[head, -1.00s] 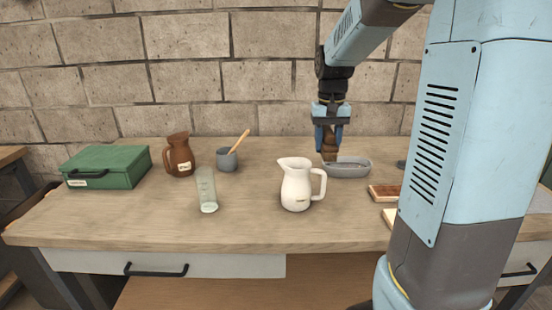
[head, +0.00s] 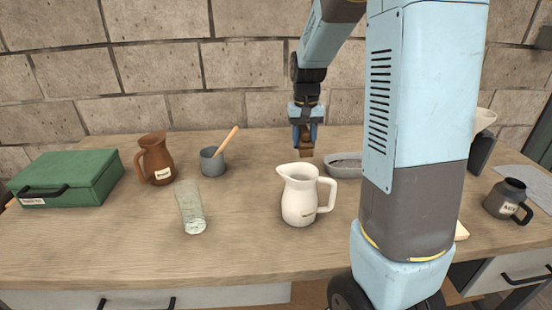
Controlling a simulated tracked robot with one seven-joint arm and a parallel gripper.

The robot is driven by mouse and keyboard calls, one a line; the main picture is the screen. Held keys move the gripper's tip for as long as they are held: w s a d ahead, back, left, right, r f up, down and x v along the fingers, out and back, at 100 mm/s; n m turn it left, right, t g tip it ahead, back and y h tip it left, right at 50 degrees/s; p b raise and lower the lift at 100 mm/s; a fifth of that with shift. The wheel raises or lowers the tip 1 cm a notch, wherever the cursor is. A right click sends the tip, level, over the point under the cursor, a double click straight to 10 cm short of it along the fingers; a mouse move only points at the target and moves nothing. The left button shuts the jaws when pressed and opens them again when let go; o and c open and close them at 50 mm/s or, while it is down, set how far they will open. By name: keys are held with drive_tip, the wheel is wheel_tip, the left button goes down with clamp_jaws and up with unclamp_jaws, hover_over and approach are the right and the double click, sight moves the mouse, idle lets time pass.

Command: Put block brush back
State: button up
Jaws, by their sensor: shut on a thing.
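My gripper (head: 305,134) is shut on a small brown wooden block (head: 306,154), which looks like the block brush. It hangs above the back of the table, behind the white jug (head: 297,203) and to the left of the grey oval tray (head: 345,169). The brush's bristles cannot be made out at this size. The tray holds something dark, and the jug and my arm hide part of it.
On the wooden table (head: 250,255) stand a green case (head: 68,180), brown jug (head: 157,160), grey pot (head: 213,163) with a wooden handle, and clear beaker (head: 190,208). A dark mug (head: 507,200) stands right. My arm hides the right middle.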

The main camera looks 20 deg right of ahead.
drive_tip(key=w+a+f, duration=0.3)
drive_tip(key=w, duration=0.3)
hover_over(277, 166)
wheel_tip(277, 166, down, 6)
drive_tip(key=shift+d+r, duration=0.1)
drive_tip(key=shift+r, duration=0.1)
drive_tip(key=shift+w+f, duration=0.15)
drive_tip(key=shift+f, duration=1.4)
drive_tip(key=o, duration=1.1)
drive_tip(key=shift+f, duration=0.1)
